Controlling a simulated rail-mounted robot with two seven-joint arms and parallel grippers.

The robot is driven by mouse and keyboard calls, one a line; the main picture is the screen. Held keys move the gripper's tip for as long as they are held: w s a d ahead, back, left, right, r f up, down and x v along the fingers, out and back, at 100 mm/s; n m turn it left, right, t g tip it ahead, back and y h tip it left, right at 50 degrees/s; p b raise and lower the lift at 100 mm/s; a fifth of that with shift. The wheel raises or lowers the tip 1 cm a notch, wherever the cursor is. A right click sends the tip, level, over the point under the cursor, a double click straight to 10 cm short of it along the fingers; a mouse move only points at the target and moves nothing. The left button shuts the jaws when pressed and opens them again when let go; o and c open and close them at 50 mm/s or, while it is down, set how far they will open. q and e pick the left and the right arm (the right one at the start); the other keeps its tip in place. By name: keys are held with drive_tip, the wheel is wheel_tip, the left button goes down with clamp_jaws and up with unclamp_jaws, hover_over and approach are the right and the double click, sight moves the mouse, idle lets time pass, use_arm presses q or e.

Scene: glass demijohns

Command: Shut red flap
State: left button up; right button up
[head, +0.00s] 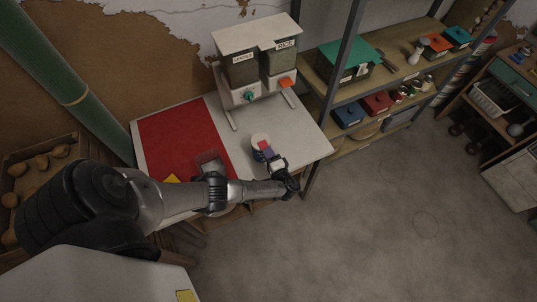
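A two-bin dispenser (235,35) stands at the back of the white table, with a bin labelled RICE on the right. The red flap (287,82) is an orange-red piece sticking out at the front below the RICE bin. A green piece (249,96) sits below the other bin. My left gripper (266,153) is over the table, in front of and below the dispenser, apart from the flap. Small red and blue patches show at its tip, beside a round white container (260,140). Its finger opening is unclear. My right gripper is out of view.
A red mat (185,137) covers the table's left side, with a clear cup (208,160) near its edge. Metal shelves (345,95) with boxes stand close on the right. A green pipe (60,75) rises at left. Bare white tabletop (300,130) lies right of my gripper.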

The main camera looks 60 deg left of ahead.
use_arm(q)
drive_tip(key=o, duration=0.4)
drive_tip(key=shift+o, duration=0.2)
drive_tip(key=s+d+b, duration=0.1)
drive_tip(key=d, duration=1.2)
drive_tip(key=shift+s+d+r+b, duration=0.15)
drive_tip(key=shift+s+d+b, duration=0.25)
